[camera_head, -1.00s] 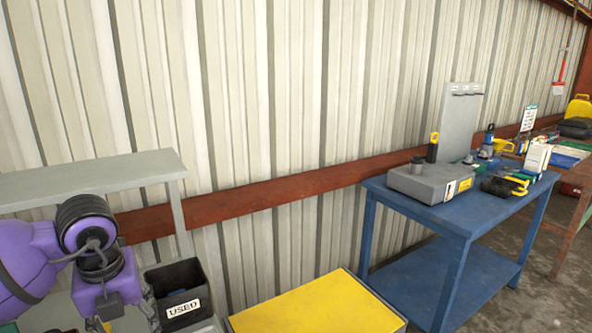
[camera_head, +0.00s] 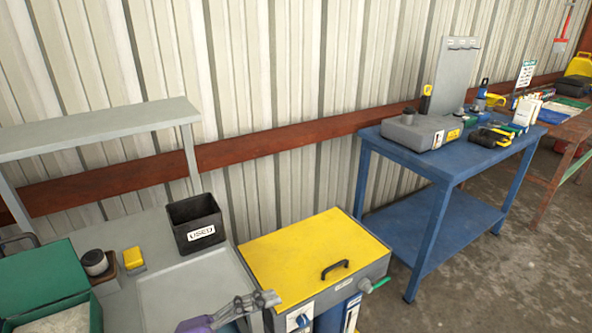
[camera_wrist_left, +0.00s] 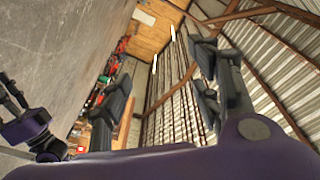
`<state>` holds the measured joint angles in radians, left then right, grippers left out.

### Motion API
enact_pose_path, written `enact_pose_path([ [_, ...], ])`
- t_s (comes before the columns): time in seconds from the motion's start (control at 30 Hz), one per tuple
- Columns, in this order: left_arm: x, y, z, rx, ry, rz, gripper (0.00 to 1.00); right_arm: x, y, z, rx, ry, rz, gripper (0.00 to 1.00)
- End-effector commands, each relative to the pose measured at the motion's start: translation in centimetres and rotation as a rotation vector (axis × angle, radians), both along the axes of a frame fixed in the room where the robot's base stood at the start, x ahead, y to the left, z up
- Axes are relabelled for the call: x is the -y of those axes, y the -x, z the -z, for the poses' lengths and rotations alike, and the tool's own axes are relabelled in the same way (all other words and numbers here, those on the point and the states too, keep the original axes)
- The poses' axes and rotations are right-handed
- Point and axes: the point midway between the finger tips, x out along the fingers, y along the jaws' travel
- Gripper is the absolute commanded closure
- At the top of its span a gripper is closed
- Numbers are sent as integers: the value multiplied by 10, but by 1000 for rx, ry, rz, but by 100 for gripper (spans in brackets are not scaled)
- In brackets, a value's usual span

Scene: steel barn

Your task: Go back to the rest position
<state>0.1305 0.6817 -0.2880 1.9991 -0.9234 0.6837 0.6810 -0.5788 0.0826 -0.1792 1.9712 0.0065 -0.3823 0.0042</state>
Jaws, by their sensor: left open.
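My left gripper (camera_head: 262,300) shows at the bottom edge of the head view, low in front of the yellow-topped cabinet. Only its grey fingers and a bit of purple show, and most of the arm is out of frame. In the left wrist view the left gripper (camera_wrist_left: 162,70) has its dark fingers wide apart with nothing between them. At the left edge of that view is a purple part with dark fingers, which looks like my right gripper (camera_wrist_left: 14,98). I cannot tell whether it is open.
A grey bench (camera_head: 140,235) carries a black "USED" bin (camera_head: 195,222), a yellow block (camera_head: 133,258), a dark round part (camera_head: 95,262) and a green box (camera_head: 45,285). The yellow-topped cabinet (camera_head: 300,250) stands beside it. A blue table (camera_head: 440,165) with tools is further right. The floor (camera_head: 500,290) at lower right is clear.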

Motion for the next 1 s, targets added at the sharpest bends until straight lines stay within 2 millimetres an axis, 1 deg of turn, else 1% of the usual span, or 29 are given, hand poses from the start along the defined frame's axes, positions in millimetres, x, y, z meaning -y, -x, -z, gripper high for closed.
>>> enact_pose_path([
  [0.03, -14, -7, 7, -75, 105, -160, 43, 0, 5, -1, -8, 0, 2, 60],
  [0.07, -26, -13, 15, -121, 155, -261, 43, 0, 8, 0, -13, -1, 3, 60],
  [0.1, -45, -17, 31, -193, 210, -398, 43, 1, 11, 1, -19, 0, 4, 60],
  [0.13, -60, -18, 47, -252, 242, -501, 43, 1, 12, 1, -23, 0, 4, 60],
  [0.17, -76, -16, 65, -316, 267, -600, 43, 2, 13, 1, -25, 0, 4, 60],
  [0.2, -94, -10, 89, -397, 285, -715, 43, 2, 14, 1, -27, 0, 4, 60],
  [0.23, -105, -3, 107, -456, 292, -791, 43, 2, 14, 1, -26, 1, 3, 60],
  [0.27, -116, 6, 126, -518, 296, -861, 43, 2, 13, 0, -25, 1, 3, 60],
  [0.3, -129, 20, 151, -601, 298, -947, 43, 2, 12, -1, -22, 1, 1, 60],
  [0.33, -137, 33, 169, -661, 294, -1005, 43, 2, 11, -2, -20, 1, 1, 60],
  [0.37, -143, 46, 186, -723, 290, -1058, 43, 3, 10, -3, -18, 2, 0, 60],
  [0.4, -149, 65, 207, -802, 283, -1119, 43, 3, 9, -5, -16, 3, -1, 60],
  [0.47, -155, 94, 236, -915, 266, -1195, 43, 3, 8, -6, -13, 3, -3, 60],
  [0.5, -157, 113, 251, -982, 257, -1234, 43, 3, 7, -7, -11, 3, -3, 60],
  [0.6, -156, 153, 280, -1123, 237, -1302, 43, 2, 5, -9, -7, 2, -4, 60],
  [0.7, -153, 179, 296, -1213, 221, -1334, 43, 2, 3, -10, -4, 1, -4, 60],
  [0.8, -151, 191, 303, -1256, 213, -1346, 43, 1, 1, -11, -1, 1, -6, 60],
  [1.0, -150, 193, 305, -1263, 211, -1348, 43, 0, -1, -11, 1, -2, -6, 60],
])
